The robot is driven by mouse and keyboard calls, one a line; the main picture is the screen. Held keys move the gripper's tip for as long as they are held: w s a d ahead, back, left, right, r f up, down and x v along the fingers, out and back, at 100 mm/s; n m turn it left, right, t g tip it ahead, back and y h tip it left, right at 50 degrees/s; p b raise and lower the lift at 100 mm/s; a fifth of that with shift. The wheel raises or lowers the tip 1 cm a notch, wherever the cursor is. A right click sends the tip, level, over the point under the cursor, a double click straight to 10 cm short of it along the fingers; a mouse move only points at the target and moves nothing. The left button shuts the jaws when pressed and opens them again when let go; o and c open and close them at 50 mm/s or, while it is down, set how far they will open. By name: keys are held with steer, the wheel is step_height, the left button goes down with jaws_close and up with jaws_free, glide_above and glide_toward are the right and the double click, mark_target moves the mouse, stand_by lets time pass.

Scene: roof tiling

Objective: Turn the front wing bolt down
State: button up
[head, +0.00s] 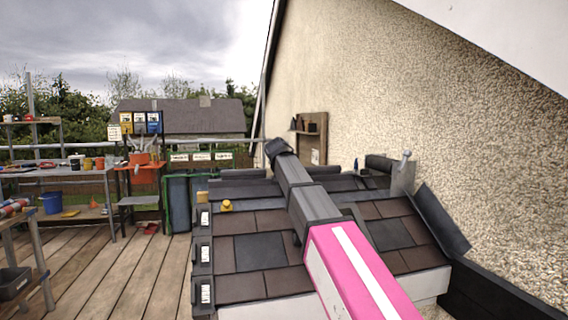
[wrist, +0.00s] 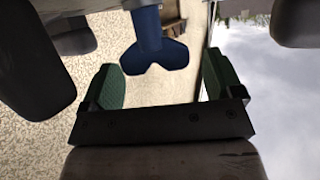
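In the wrist view a blue wing bolt (wrist: 155,57) with two rounded lobes hangs into the picture from the top edge. My gripper (wrist: 160,82) is open, with one green-padded finger on each side of the lobes. A narrow gap shows between the lobes and each pad, so they look apart. I cannot tell how deep the wings lie between the fingers. In the head view I cannot make out the fingertips or surely identify the wing bolt.
A small tiled roof (head: 262,251) stands in front, beside a rough plastered wall (head: 480,135). A yellow piece (head: 226,205) sits at its left. A workbench (head: 62,174) and dark bins (head: 178,203) stand back left. The plank floor (head: 125,270) is largely clear.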

steer(key=shift+s+f, duration=0.1)
steer(key=shift+s, duration=0.2)
steer(key=v, duration=1)
steer(key=shift+s, duration=0.1)
